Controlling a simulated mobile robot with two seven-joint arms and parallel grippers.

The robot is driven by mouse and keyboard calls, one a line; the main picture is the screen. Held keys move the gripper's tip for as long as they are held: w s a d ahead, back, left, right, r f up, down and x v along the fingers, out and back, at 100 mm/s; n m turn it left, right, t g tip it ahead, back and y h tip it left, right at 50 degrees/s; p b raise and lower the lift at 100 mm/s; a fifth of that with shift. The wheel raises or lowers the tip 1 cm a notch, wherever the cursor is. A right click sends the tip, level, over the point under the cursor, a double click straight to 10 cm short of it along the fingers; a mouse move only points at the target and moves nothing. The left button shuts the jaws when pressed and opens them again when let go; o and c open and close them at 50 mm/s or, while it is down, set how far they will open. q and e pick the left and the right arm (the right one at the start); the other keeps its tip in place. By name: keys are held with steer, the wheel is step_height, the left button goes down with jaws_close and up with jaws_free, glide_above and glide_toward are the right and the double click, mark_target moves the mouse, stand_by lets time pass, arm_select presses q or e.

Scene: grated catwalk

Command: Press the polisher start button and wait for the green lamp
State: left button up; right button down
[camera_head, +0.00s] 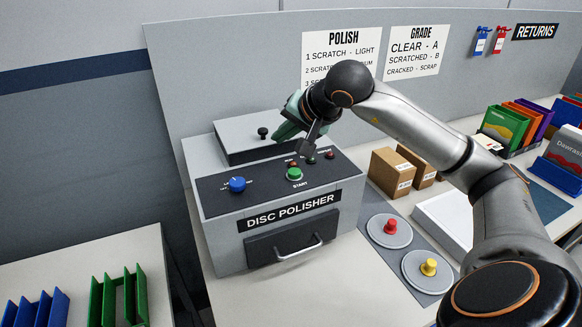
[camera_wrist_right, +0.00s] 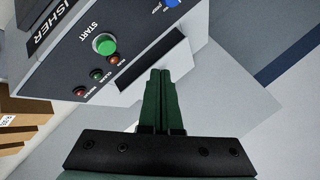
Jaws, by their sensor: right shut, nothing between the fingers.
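The grey disc polisher (camera_head: 217,228) stands on the bench in the head view, with a green start button (camera_head: 294,174) on its sloped dark panel. The button also shows in the wrist view (camera_wrist_right: 104,44). Beside it is a row of small lamps: two reddish ones and a dark green lamp (camera_wrist_right: 97,74) between them, which looks unlit. My right gripper (camera_head: 285,130) is over the rear of the polisher, behind the button. Its green fingers (camera_wrist_right: 162,74) are shut with nothing between them, apart from the button. My left gripper is out of view.
A blue knob (camera_head: 237,184) is left of the button. A drawer with a handle (camera_head: 299,248) is on the polisher's front. Discs with a red knob (camera_head: 390,227) and a yellow knob (camera_head: 428,267) lie to the right, near brown boxes (camera_head: 392,172). Green racks (camera_head: 118,298) stand lower left.

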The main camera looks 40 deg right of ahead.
mark_target(296, 174)
steer(key=d+h, duration=0.1)
steer(key=d, duration=0.1)
steer(key=d+r, duration=0.1)
steer(key=shift+s+d+r+h, duration=0.15)
steer(key=shift+d+r+h, duration=0.05)
steer(key=shift+d+h, duration=0.2)
step_height(296, 174, down, 9)
steer(key=b, duration=0.6)
steer(key=shift+a+b, duration=0.1)
steer(key=shift+b, duration=0.3)
stand_by(1.4)
steer(key=shift+f+b, duration=0.4)
